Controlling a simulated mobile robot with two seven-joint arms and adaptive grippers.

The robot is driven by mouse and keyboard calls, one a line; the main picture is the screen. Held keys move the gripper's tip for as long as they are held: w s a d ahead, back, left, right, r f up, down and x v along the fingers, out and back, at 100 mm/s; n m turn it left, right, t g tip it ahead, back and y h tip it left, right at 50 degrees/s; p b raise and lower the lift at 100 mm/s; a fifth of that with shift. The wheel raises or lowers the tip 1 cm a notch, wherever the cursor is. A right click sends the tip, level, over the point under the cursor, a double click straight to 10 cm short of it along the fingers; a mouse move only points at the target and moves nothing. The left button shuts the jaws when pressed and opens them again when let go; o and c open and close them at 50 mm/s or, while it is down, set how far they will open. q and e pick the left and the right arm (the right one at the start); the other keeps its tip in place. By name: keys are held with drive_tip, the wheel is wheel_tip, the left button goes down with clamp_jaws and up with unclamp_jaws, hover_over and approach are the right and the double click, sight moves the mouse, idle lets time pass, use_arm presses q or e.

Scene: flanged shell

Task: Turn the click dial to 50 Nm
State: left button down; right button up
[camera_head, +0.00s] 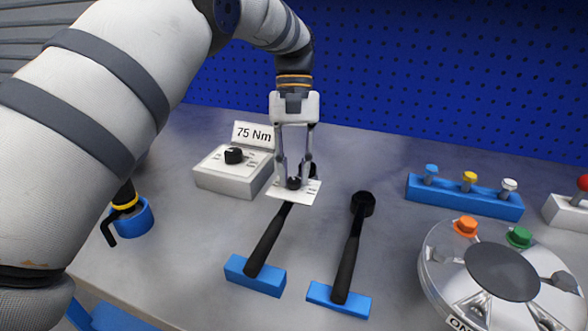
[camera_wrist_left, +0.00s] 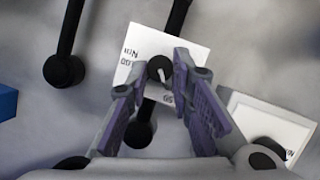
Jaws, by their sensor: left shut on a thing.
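A white dial plate (camera_head: 308,193) with a black knob (camera_wrist_left: 160,69) lies across the head end of the left black wrench (camera_head: 268,240). My left gripper (camera_head: 295,180) comes down over it from above and is shut on the knob. In the left wrist view, a light pointer line on the knob slants down the picture; small printed numbers on the plate (camera_wrist_left: 190,48) appear upside down, partly covered by the fingers. I cannot tell the exact setting. A white box (camera_head: 224,181) to the left has its own black knob (camera_head: 234,155) and a "75 Nm" sign (camera_head: 253,134).
A second black wrench (camera_head: 347,255) lies close on the right in a blue holder (camera_head: 338,300). Farther right are a blue rack with coloured pegs (camera_head: 465,200) and a round flanged shell (camera_head: 490,275). A blue cup (camera_head: 135,218) stands left. A blue pegboard (camera_head: 420,70) closes the back.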

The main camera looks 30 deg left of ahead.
use_arm(q)
drive_tip(key=shift+m, duration=0.5)
drive_tip(key=c, duration=1.4)
unclamp_jaws()
wheel_tip(320, 180, up, 10)
